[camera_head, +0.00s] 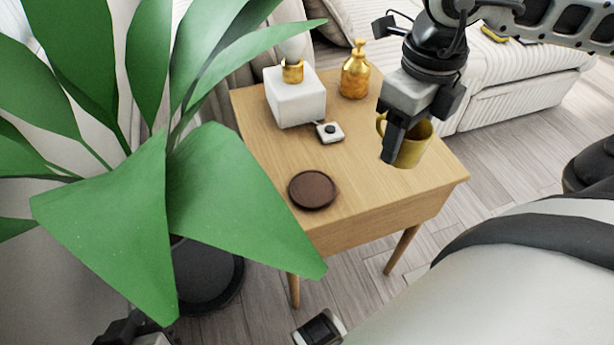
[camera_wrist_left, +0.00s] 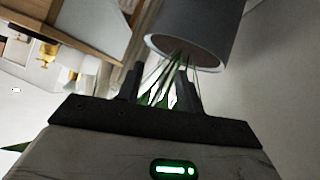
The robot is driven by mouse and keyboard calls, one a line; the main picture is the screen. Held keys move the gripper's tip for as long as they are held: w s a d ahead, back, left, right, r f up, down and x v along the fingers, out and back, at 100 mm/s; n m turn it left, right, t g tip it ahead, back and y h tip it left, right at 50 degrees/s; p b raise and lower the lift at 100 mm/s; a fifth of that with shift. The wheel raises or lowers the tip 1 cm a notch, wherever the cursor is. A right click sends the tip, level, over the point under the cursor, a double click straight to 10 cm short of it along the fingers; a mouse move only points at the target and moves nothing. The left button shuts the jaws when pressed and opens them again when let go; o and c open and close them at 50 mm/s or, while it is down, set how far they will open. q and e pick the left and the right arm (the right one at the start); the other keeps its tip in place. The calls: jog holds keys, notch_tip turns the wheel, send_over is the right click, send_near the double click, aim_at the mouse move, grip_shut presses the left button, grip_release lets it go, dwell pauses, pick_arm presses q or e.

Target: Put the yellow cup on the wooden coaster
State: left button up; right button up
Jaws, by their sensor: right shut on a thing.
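The yellow cup (camera_head: 414,150) is at the right side of the small wooden table, with its handle showing on its left. My right gripper (camera_head: 392,148) comes down from above and is shut on the cup. I cannot tell whether the cup's base touches the tabletop. The round dark brown wooden coaster (camera_head: 312,190) lies bare near the table's front left edge, to the left of and nearer than the cup. My left gripper (camera_wrist_left: 160,88) shows in the left wrist view, with its two fingers apart, away from the cup and the coaster.
The table (camera_head: 365,196) also holds a white block-shaped lamp base (camera_head: 296,96), a gold bottle (camera_head: 355,72) and a small white device (camera_head: 329,132). A large potted plant (camera_head: 220,190) spreads leaves close to the coaster's left. The tabletop between cup and coaster is clear.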

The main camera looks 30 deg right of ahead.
jog(key=w+a+f, duration=0.2)
jog(key=w+f, duration=0.1)
jog(key=w+a+f+b, duration=0.1)
jog(key=w+a+f, duration=0.1)
jog(key=w+a, duration=0.1)
jog(key=w+a+f, duration=0.3)
jog(key=shift+w+f+b, duration=0.25)
jog(key=shift+f+b, duration=0.05)
jog(key=shift+f, duration=0.05)
jog(key=shift+w+a+f, duration=0.25)
jog(key=shift+f, duration=0.15)
notch_tip(320, 180, down, 3)
jog(key=shift+w+r+b, duration=0.1)
jog(key=shift+r+b, duration=0.05)
jog(key=shift+b, duration=0.45)
jog(key=shift+f, duration=0.45)
jog(key=o, duration=1)
pick_arm(q)
jog(key=shift+d+r+t+h, duration=0.25)
jog(key=shift+r+t, duration=0.15)
jog(key=shift+r, duration=0.1)
jog(key=shift+d+r+t+h, duration=0.25)
jog(key=shift+r+t, duration=0.15)
jog(key=shift+r, duration=0.1)
